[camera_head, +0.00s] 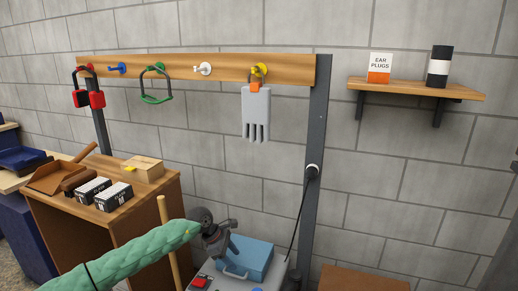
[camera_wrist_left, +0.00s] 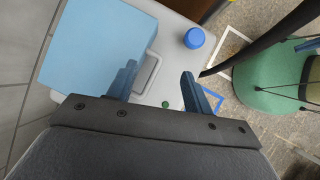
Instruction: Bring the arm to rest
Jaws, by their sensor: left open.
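My left arm in its green sleeve (camera_head: 130,262) reaches in from the bottom left of the head view. My left gripper (camera_head: 222,242) is over the pale cart top, close to the light blue box (camera_head: 250,258). In the left wrist view my left gripper (camera_wrist_left: 160,88) has its two blue fingers apart, with nothing held between them. The blue box (camera_wrist_left: 95,45) with its grey handle lies just beyond and left of the fingers. Whether a finger touches the box or handle I cannot tell. My right gripper is not in view.
A wooden rail (camera_head: 200,68) on a dark post carries red earmuffs (camera_head: 88,97), a green-and-black item (camera_head: 156,88) and a grey glove (camera_head: 256,115). A brown cabinet (camera_head: 60,225) stands left. A wall shelf (camera_head: 420,88) is right. A blue cap (camera_wrist_left: 194,38) is on the cart.

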